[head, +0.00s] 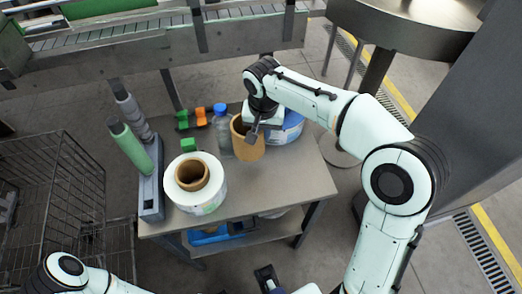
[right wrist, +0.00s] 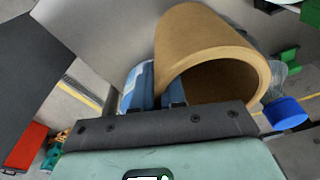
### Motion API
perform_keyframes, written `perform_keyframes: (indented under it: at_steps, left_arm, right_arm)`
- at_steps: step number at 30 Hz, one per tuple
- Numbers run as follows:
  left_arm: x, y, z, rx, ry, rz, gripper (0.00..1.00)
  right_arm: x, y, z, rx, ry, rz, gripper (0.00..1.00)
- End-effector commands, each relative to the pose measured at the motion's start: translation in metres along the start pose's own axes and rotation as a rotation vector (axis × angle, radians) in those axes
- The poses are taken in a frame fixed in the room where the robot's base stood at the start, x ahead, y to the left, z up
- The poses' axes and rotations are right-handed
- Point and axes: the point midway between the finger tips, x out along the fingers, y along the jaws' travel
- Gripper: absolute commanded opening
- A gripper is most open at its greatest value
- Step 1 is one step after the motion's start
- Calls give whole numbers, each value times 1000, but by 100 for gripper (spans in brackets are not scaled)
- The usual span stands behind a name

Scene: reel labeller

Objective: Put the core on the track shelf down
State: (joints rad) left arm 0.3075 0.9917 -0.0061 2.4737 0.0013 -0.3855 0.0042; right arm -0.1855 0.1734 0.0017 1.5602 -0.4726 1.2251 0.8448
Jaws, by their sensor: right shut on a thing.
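The core, a brown cardboard tube (head: 247,142), is at the rear right of the grey table. My right gripper (head: 256,128) is shut on it at its right side; the core's open end faces up in the head view. In the right wrist view the core (right wrist: 205,45) fills the upper middle, its hollow end towards the camera. Whether its base touches the tabletop is unclear. I cannot tell which surface is the track shelf. A dark gripper-like part (head: 267,277) at the bottom edge may be my left gripper; its jaws are unclear.
The table (head: 270,190) is clear at front right. A white label roll (head: 213,200) with a brown core stands front left, a clear blue-capped bottle (head: 222,130) left of the held core, a blue-white roll (head: 287,130) right of it. A roller conveyor (head: 160,45) runs behind.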

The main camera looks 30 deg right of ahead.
Motion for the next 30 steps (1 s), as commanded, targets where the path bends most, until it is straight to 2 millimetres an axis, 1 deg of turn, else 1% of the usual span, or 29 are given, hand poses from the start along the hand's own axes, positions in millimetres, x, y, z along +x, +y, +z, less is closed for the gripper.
perform_keyframes:
  at_steps: [1,3,6,10,16,19,26,30]
  left_arm:
    - [3,-1,0,0,-1,0,0]
    - [5,-2,0,0,-1,0,0]
    - [6,-2,0,0,-2,0,0]
    - [7,-3,0,0,-2,-1,0]
    - [12,-4,0,-1,-3,-1,0]
    - [12,-4,0,-1,-3,-1,0]
    - [12,-4,0,-1,-3,-1,0]
    - [15,-5,0,-1,-3,-1,0]
  right_arm:
    - [14,1,2,0,-3,3,0]
    - [26,0,4,0,-3,2,0]
    - [37,0,5,0,-1,1,0]
    - [47,0,5,0,-1,1,0]
    - [77,1,9,-1,-2,2,0]
    - [83,1,10,0,0,0,0]
    - [83,0,9,0,1,-1,0]
    - [87,0,10,-1,1,-1,0]
